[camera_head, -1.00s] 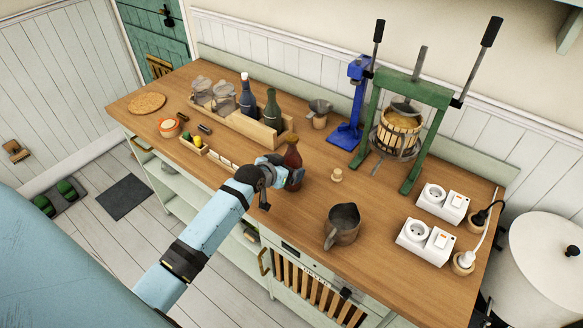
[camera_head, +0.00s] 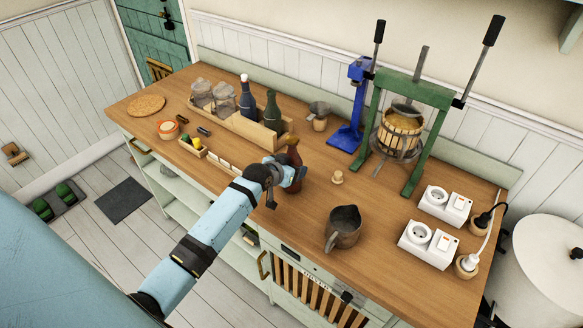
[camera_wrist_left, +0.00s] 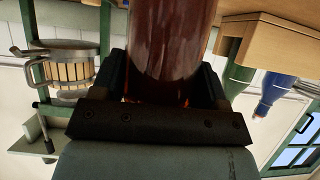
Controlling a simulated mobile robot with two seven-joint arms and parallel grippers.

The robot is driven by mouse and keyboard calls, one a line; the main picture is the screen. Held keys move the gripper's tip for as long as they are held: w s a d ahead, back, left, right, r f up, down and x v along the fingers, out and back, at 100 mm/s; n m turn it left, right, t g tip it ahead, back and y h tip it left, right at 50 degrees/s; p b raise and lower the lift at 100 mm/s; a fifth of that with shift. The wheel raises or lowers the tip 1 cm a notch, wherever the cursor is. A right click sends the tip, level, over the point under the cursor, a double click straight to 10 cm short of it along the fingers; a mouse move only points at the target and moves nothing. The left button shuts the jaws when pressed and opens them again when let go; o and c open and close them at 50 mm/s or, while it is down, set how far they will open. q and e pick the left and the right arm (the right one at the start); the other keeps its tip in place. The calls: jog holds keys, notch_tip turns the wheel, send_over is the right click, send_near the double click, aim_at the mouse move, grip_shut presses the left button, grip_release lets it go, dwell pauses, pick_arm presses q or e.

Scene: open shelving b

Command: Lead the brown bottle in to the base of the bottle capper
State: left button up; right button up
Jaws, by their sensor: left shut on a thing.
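The brown bottle (camera_head: 294,156) is upright over the front middle of the counter in the head view. My left gripper (camera_head: 290,176) is shut on it. In the left wrist view the bottle (camera_wrist_left: 170,45) fills the space between the two fingers of my left gripper (camera_wrist_left: 172,85). I cannot tell whether its bottom touches the counter. The blue bottle capper (camera_head: 350,105) stands at the back of the counter, behind and right of the bottle; its base (camera_head: 344,138) is empty. My right gripper is not in view.
A wooden stopper (camera_head: 337,177) and a metal jug (camera_head: 343,227) stand right of the bottle. A wooden crate (camera_head: 262,137) with jars and bottles is behind left. A green-framed fruit press (camera_head: 412,90) stands right of the capper. Clear counter lies between bottle and capper.

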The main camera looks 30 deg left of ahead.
pick_arm(q)
jog(key=shift+r, duration=0.2)
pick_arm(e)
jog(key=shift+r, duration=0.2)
pick_arm(q)
jog(key=shift+r+p, duration=1.25)
jog(key=shift+r, duration=0.6)
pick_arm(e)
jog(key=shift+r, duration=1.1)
